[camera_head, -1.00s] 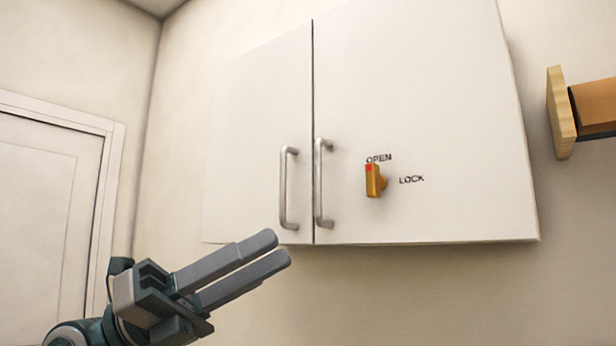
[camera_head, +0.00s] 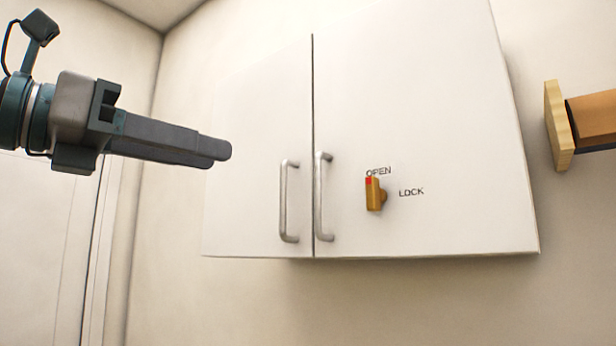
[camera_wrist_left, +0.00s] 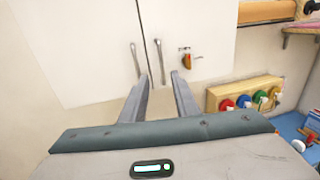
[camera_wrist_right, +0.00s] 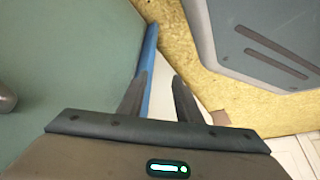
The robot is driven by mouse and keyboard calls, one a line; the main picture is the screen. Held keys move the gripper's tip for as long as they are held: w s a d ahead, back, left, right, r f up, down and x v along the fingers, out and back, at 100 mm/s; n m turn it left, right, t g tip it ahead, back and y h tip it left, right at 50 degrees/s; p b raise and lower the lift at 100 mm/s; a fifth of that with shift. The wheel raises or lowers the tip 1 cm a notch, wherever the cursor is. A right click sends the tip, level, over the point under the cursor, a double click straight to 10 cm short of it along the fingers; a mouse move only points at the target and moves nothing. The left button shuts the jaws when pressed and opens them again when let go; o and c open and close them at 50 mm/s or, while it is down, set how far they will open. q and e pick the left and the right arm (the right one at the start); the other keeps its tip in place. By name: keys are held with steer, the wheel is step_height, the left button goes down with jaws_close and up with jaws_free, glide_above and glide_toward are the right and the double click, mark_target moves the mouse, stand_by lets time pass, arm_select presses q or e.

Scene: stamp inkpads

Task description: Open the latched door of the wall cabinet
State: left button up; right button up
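The white wall cabinet has a left door (camera_head: 255,120) and a right door (camera_head: 430,110), both closed. The left door's handle (camera_head: 284,200) and the right door's handle (camera_head: 321,197) are grey upright bars side by side at the seam. The orange latch knob (camera_head: 375,196) on the right door has its red end upward at the OPEN mark. My left gripper (camera_head: 218,150) is open and empty, in front of and left of the handles. In the left wrist view, its fingers (camera_wrist_left: 162,84) point toward the cabinet. My right gripper (camera_wrist_right: 158,85) is open and empty, away from the cabinet.
A wooden shelf end with a brown item (camera_head: 590,118) is right of the cabinet. The left wrist view shows a wooden rack with several coloured round pieces (camera_wrist_left: 245,94) below right. A door is at the far left. A green surface (camera_wrist_right: 60,70) lies near my right gripper.

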arm_select(q)
steer(key=shift+w+d, duration=0.1)
